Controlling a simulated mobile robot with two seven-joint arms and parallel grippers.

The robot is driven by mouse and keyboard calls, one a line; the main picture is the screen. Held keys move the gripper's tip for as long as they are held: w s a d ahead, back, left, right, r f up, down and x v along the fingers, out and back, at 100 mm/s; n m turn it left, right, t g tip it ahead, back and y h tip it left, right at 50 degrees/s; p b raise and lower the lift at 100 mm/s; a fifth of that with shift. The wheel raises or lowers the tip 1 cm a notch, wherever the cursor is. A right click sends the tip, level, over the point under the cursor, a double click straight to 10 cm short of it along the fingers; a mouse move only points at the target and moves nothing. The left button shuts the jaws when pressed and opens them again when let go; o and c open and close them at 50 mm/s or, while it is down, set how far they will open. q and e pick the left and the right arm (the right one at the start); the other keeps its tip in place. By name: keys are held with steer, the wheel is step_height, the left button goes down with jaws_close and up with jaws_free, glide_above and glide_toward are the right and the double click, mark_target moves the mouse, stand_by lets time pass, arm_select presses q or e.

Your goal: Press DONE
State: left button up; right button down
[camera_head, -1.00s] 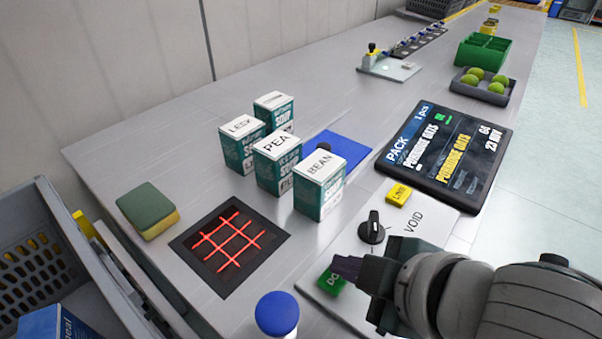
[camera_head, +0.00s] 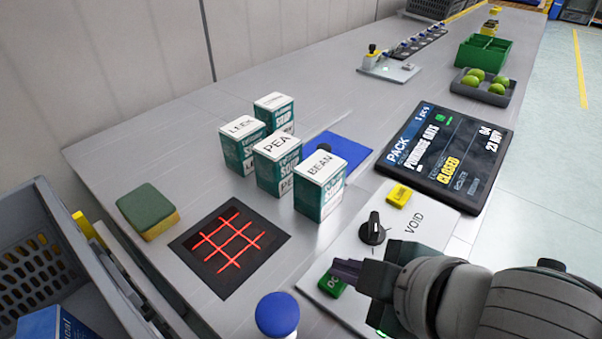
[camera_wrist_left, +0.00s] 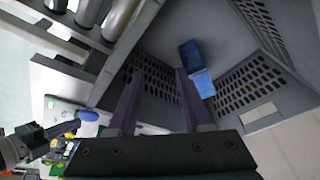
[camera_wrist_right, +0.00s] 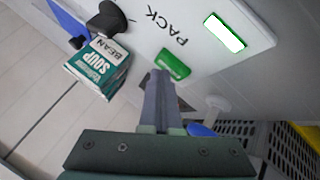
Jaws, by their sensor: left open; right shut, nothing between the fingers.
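The green DONE button (camera_head: 332,285) sits on the light control panel (camera_head: 345,262), partly covered by my right gripper (camera_head: 345,268). My right gripper is shut and empty, its fingertips at the button's edge. In the right wrist view the green button (camera_wrist_right: 173,65) shows just beyond the closed fingertips (camera_wrist_right: 160,75); I cannot tell whether they touch. The display (camera_head: 445,155) reads PACK, PORRIDGE OATS and a yellow CLOSED. My left gripper (camera_wrist_left: 155,75) is open and empty above a grey crate (camera_wrist_left: 160,45); it is outside the head view.
A black knob (camera_head: 372,228) and yellow button (camera_head: 398,195) are beside the green button. A blue round knob (camera_head: 277,313) stands to its left. Several soup boxes (camera_head: 318,190), a red-lit grid (camera_head: 228,243) and a sponge (camera_head: 148,210) occupy the bench.

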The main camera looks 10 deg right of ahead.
steer(key=shift+r+p, duration=0.85)
steer(key=shift+r+p, duration=0.55)
steer(key=shift+p, duration=0.05)
step_height(320, 180, up, 4)
steer(key=p, duration=0.4)
steer(key=shift+f, duration=0.1)
